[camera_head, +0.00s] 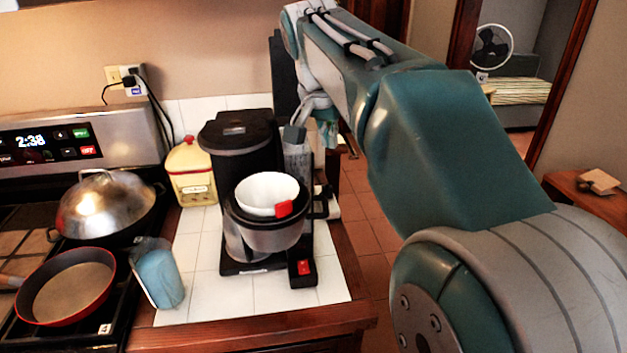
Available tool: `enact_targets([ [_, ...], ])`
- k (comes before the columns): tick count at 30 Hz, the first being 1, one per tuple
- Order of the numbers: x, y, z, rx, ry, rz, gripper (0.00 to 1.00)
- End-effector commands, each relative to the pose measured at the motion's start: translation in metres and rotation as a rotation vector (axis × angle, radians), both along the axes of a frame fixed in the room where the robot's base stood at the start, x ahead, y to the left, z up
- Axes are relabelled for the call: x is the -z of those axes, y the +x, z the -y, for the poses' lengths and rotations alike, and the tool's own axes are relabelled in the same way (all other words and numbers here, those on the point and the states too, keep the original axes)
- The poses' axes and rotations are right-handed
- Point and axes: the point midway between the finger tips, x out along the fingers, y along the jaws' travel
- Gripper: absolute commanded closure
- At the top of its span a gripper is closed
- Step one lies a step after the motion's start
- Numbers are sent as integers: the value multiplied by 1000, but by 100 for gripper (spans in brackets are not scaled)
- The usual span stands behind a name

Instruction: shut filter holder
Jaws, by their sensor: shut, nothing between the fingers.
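The black coffee maker (238,135) stands on the white tiled counter. Its filter holder (238,212) juts out at the front, with a white bowl-shaped filter (268,190) in it and a red tab (284,208) at its front right. The holder sits above the silver carafe (262,240), whose handle points right. My arm reaches in from the right. My gripper (326,128) is shut and empty, at the right of the coffee maker's upper part, behind and above the filter holder and apart from it. Its fingertips are small and partly hidden.
The stove (85,160) at left holds a domed lid (108,205) and a red pan (65,285). A blue container (158,277) and a yellow canister (190,172) stand near the coffee maker. The counter's front edge and right side are close; tiled floor lies beyond.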

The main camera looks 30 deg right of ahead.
Motion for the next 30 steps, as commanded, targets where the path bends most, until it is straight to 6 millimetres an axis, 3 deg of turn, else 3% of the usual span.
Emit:
enact_targets([
  [4, 0, 5, 6, 31, 0, -2, 100],
  [8, 14, 8, 9, 31, 1, -4, 100],
  [22, 95, 25, 32, 27, 0, -4, 100],
  [30, 101, 4, 4, 25, -1, 0, 100],
])
